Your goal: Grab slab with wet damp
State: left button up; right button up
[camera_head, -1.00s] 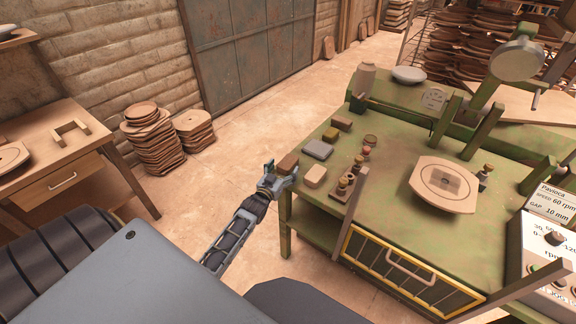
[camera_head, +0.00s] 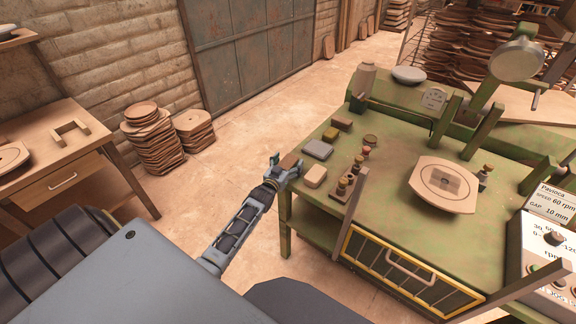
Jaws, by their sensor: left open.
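My left gripper (camera_head: 286,168) is open at the left edge of the green table (camera_head: 400,230). A brown block (camera_head: 289,160) sits at that edge, right at its fingers and partly hidden by them; I cannot tell whether they touch. A grey slab (camera_head: 318,149) lies flat to the right of the brown block, with a beige block (camera_head: 315,176) in front of it. I cannot tell from looks which piece is wet or damp. A pale square piece (camera_head: 450,182) lies on an octagonal board (camera_head: 462,203) farther right. My right gripper is out of view.
A rack of small knobbed tools (camera_head: 345,188) stands to the right of the beige block. A control box (camera_head: 550,250) is at the right. Bare floor (camera_head: 240,130) lies left of the table.

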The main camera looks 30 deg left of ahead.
aim_at(288, 161)
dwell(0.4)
pick_arm(q)
jog(key=shift+r, duration=0.1)
jog(key=c, duration=1.5)
jog(key=shift+r, duration=0.15)
jog(key=shift+r+p, duration=0.3)
jog(key=shift+r, duration=4.6)
